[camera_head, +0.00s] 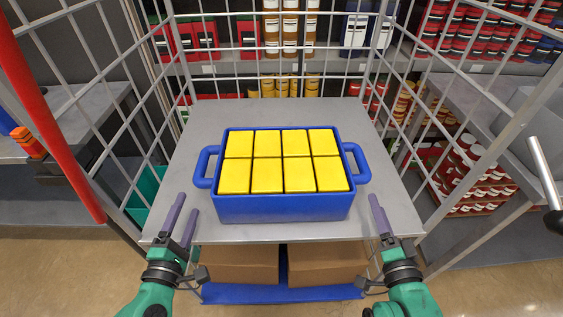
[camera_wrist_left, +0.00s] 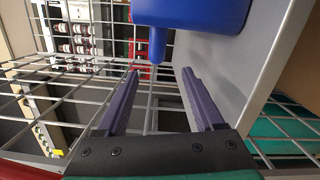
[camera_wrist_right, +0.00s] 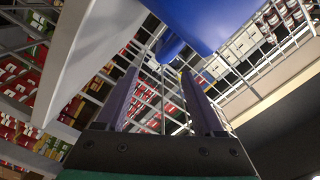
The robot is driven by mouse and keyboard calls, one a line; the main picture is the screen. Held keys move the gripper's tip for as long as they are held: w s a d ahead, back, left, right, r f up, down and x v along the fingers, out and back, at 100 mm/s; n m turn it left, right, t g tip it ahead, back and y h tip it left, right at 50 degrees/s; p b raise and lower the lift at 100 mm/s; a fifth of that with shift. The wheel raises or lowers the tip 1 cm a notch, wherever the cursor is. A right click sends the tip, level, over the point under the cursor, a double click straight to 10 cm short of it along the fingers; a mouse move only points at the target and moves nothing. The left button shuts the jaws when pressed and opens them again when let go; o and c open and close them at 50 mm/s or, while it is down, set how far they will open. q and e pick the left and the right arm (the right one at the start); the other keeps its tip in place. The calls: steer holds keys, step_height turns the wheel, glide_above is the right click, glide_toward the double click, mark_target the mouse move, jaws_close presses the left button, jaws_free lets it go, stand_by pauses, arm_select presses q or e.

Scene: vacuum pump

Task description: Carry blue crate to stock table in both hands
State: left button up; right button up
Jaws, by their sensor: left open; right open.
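The blue crate (camera_head: 283,208) stands upright on the grey top shelf (camera_head: 290,112) of a wire-sided cart and holds several yellow blocks (camera_head: 284,160). It has a loop handle on its left (camera_head: 205,167) and one on its right (camera_head: 357,163). My left gripper (camera_head: 186,213) is open and empty, in front of and below the left handle, apart from it. In the left wrist view the handle (camera_wrist_left: 157,45) lies ahead between the fingers. My right gripper (camera_head: 378,212) is open and empty in front of the right handle. In the right wrist view that handle (camera_wrist_right: 169,47) lies ahead, apart from the fingers.
Wire mesh walls (camera_head: 110,120) close the cart at left, right and back; its front is open. Cardboard boxes (camera_head: 240,263) sit on the lower shelf. A red post (camera_head: 45,110) stands at left. Grey tables flank the cart; stocked shelves stand behind.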

mark_target(208, 153)
arm_select(q)
steer(key=shift+s+r, duration=0.4)
steer(key=shift+s, duration=0.35)
arm_select(e)
steer(key=shift+s+r, duration=0.35)
steer(key=shift+s, duration=0.45)
arm_select(q)
steer(key=w, duration=1.5)
steer(key=shift+d, duration=0.4)
arm_select(e)
steer(key=w, duration=1.5)
steer(key=shift+a+f, duration=0.15)
steer(key=shift+a, duration=0.1)
arm_select(q)
steer(key=shift+s, duration=0.1)
steer(key=c, duration=1)
arm_select(e)
steer(key=c, duration=1)
arm_select(q)
jaws_close()
arm_select(e)
jaws_close()
